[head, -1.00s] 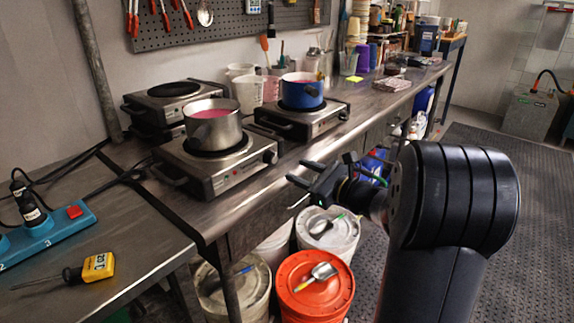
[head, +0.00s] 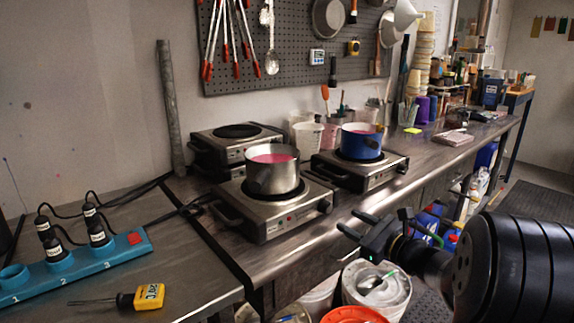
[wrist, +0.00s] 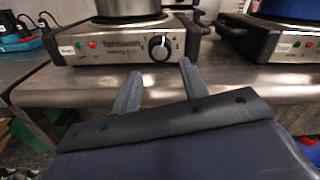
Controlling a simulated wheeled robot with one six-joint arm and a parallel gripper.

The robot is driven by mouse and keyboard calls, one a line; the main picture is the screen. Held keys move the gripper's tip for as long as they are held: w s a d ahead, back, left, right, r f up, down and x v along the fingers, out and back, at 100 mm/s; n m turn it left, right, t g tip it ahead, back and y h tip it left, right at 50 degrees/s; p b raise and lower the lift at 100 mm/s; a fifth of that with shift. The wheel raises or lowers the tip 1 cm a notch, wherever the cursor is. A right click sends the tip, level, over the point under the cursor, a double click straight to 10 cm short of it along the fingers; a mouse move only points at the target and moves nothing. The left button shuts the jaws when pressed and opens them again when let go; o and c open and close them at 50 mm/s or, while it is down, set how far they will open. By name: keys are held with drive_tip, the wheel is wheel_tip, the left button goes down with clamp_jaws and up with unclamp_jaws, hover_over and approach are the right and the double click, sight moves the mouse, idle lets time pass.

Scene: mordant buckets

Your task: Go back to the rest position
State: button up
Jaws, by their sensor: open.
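My gripper (head: 357,224) is open and empty, in front of the bench edge at the lower right in the head view. Its two fingers (wrist: 157,88) show apart in the wrist view, with nothing between them. They point towards the front hot plate (head: 270,212), apart from it as far as I can tell. The front hot plate also shows in the wrist view (wrist: 120,48), with a knob and a red light. A steel pot (head: 272,178) with pink liquid stands on it. A blue pot (head: 361,146) with pink liquid stands on the second hot plate (head: 359,176).
A blue power strip (head: 75,268) and a yellow thermometer (head: 140,297) lie on the left bench. White buckets (head: 377,290) and an orange-lidded bucket (head: 354,315) stand on the floor below my gripper. A spare hot plate (head: 237,146) sits at the back.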

sight(330, 209)
drive_tip(key=x, duration=0.6)
drive_tip(key=shift+w+a, duration=0.25)
drive_tip(key=shift+w, duration=0.05)
